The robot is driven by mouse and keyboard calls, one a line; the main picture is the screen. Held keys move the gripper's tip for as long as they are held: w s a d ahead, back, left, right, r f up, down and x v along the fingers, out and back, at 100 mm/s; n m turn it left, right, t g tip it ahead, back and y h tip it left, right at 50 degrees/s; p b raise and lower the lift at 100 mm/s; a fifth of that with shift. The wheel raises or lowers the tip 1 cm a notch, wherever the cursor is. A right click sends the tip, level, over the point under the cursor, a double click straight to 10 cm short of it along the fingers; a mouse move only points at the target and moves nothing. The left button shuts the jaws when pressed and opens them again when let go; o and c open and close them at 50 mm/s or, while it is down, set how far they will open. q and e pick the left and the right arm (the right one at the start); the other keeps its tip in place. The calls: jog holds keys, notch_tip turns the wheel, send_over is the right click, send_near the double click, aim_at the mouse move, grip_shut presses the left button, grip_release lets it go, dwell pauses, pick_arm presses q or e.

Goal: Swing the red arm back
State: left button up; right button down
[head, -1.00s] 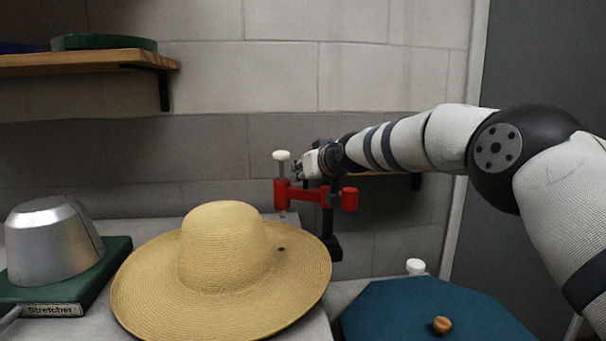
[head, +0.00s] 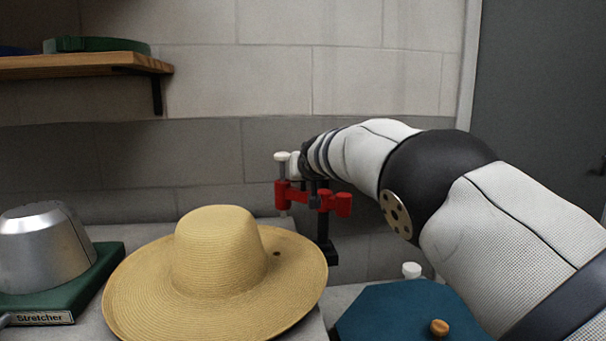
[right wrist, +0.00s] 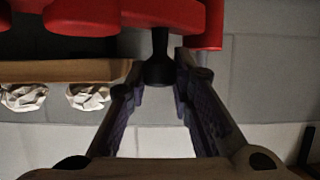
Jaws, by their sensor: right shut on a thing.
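The red arm (head: 297,196) extends to the left from its black post (head: 325,236), behind the hat. A white knob (head: 282,156) tops a rod at its left end. In the right wrist view, the red arm (right wrist: 165,13) crosses the top, with a black knob (right wrist: 158,73) sticking out of it between my fingers. My right gripper (right wrist: 160,85) is shut on this black knob. In the head view, my right forearm hides most of the hand. My left gripper is out of view.
A straw hat (head: 213,262) stands on the bench left of the post. A metal hat stretcher (head: 45,245) on a green base is at the far left. A teal octagonal thing (head: 390,310) with a wooden knob is at front right. A wooden shelf (head: 85,64) hangs upper left.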

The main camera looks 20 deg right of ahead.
jog(key=c, duration=1.4)
grip_release()
jog(key=shift+f, duration=0.2)
jog(key=shift+r, duration=0.15)
